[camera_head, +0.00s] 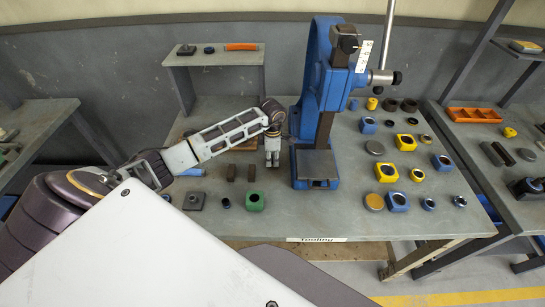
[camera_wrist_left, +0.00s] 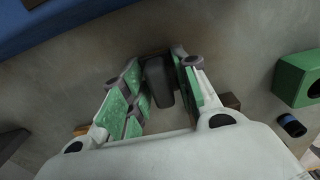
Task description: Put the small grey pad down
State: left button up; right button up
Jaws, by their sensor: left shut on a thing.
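My left gripper (camera_head: 272,163) is left of the blue arbor press (camera_head: 325,110), pointing down at the grey table (camera_head: 330,222). In the left wrist view its fingers (camera_wrist_left: 160,95) are shut on a small dark grey pad (camera_wrist_left: 158,82). The pad is between the green-lined fingers, partly hidden by them. In the head view the pad cannot be made out. I cannot tell whether the pad touches the table. My right gripper is not in view.
Two dark brown blocks (camera_head: 232,173) stand left of the gripper. A green block with a hole (camera_head: 256,201) is nearer the front edge, beside a small dark ring (camera_head: 226,203) and a square dark plate (camera_head: 194,201). Yellow and blue parts (camera_head: 386,172) crowd the table right of the press.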

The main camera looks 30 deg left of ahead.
pick_arm(q)
jog(key=shift+f, duration=0.1)
jog(key=o, duration=0.9)
jog(key=shift+f, duration=0.1)
notch_tip(320, 180, up, 14)
jog(key=b, duration=0.3)
jog(key=shift+d, duration=0.3)
dwell(0.4)
jog(key=shift+w, duration=0.1)
jog(key=shift+f, duration=0.15)
dwell(0.5)
